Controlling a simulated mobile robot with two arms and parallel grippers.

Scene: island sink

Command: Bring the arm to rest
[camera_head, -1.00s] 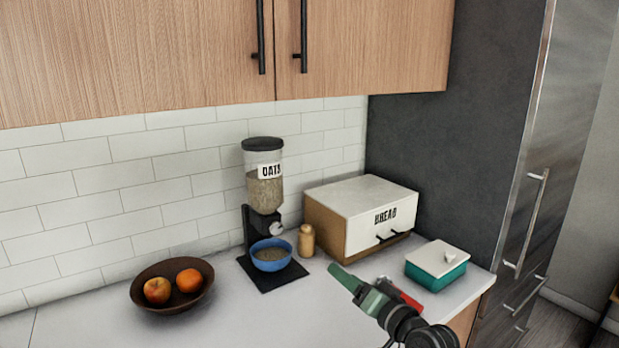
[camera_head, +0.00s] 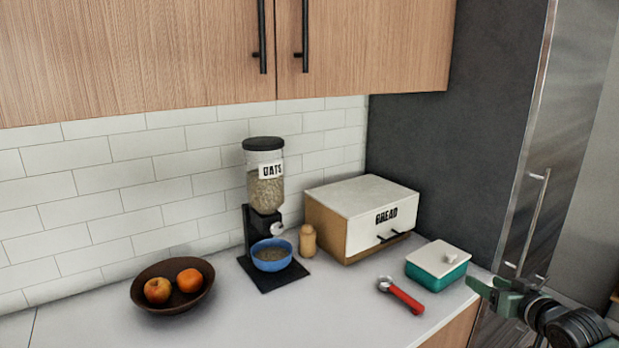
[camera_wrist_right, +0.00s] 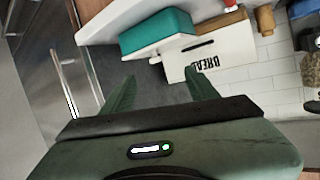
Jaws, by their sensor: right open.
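My right gripper (camera_head: 492,287) is at the lower right of the head view, in front of the counter's right end and the tall fridge. Its green fingers are apart with nothing between them. In the right wrist view the two fingers (camera_wrist_right: 160,95) also stand apart and empty, with the teal box and bread box beyond them. My left gripper is not in view.
On the counter (camera_head: 235,320) stand a fruit bowl (camera_head: 150,296), an oats dispenser (camera_head: 265,190) over a blue bowl (camera_head: 271,258), a wooden shaker (camera_head: 307,242), a bread box (camera_head: 362,215), a red-handled tool (camera_head: 405,298) and a teal lidded box (camera_head: 437,270). The fridge (camera_head: 520,190) is at right.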

